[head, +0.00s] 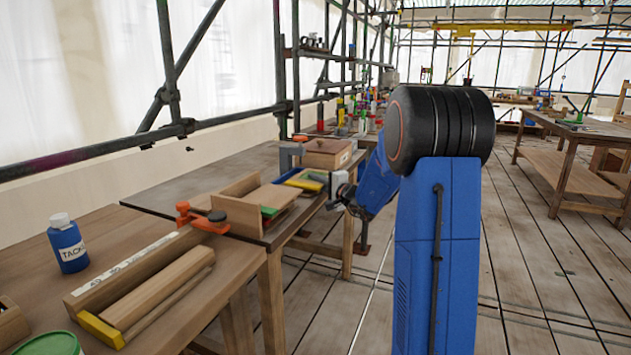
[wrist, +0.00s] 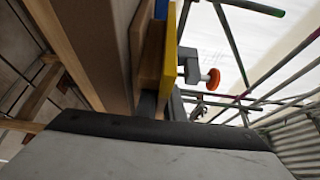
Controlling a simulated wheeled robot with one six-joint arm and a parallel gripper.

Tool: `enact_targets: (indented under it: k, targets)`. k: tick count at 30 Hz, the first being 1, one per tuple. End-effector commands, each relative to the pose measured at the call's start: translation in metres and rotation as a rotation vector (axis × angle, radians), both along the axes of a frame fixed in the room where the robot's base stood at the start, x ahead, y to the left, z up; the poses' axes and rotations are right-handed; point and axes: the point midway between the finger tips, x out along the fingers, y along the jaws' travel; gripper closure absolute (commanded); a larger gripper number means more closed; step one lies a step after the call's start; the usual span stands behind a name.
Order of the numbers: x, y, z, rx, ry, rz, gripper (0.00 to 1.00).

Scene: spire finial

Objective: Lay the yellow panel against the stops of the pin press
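The yellow panel (head: 306,184) is a thin flat piece at the right end of the wooden bench, over or beside a blue-edged piece. In the wrist view the panel (wrist: 168,65) runs away from the camera, seen nearly edge-on. My gripper (head: 338,188) is at its right end. In the wrist view my fingers (wrist: 162,105) are close together on either side of the panel's near edge and look shut on it. Part of the contact is hidden. I cannot clearly identify the pin press or its stops; a grey device (head: 290,155) stands just behind the panel.
A wooden box (head: 327,153) stands behind the panel. A wooden fixture (head: 240,205) with an orange clamp (head: 200,217) is to the left. A blue bottle (head: 68,243) stands on the nearer bench. An orange knob (wrist: 211,77) shows close by in the wrist view.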

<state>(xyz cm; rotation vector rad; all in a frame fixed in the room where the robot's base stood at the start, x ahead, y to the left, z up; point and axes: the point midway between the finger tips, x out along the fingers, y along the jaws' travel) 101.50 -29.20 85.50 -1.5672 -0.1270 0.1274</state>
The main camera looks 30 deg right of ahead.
Motion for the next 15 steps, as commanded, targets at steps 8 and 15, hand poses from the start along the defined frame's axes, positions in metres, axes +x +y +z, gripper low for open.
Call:
enact_targets:
  k: [8, 15]
  targets:
    - [-0.0001, 0.0, 0.0001, 0.0, 0.0, 0.0, 0.85]
    - [-0.0085, -0.0018, 0.0031, 0.001, 0.0, -0.001, 0.85]
